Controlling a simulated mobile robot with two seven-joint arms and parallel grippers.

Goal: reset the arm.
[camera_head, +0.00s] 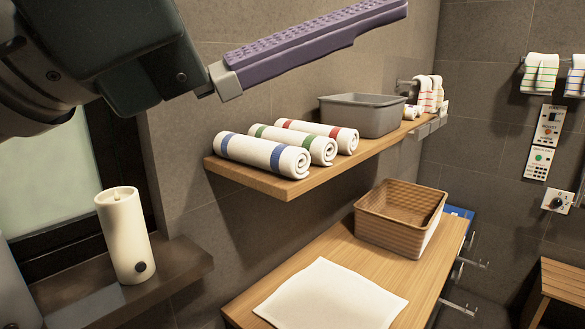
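My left arm comes in from the top left, large, dark and close to the camera. From its end a long purple ribbed bar with a pale grey base reaches to the right; it looks like a finger of my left gripper (318,42). Only one such bar shows, and the rest of the gripper is hidden or out of the picture. I cannot tell whether it is open or shut, and I see nothing held. It stands in front of the wall, above the shelf in the picture. My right gripper is not in view.
A wooden wall shelf (268,183) bears several rolled towels (262,155) and a grey bin (360,116). Below, a wooden counter (335,250) holds a woven basket (400,215) and a white cloth (330,298). A white cylinder (125,235) stands on a dark ledge (183,257) at left.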

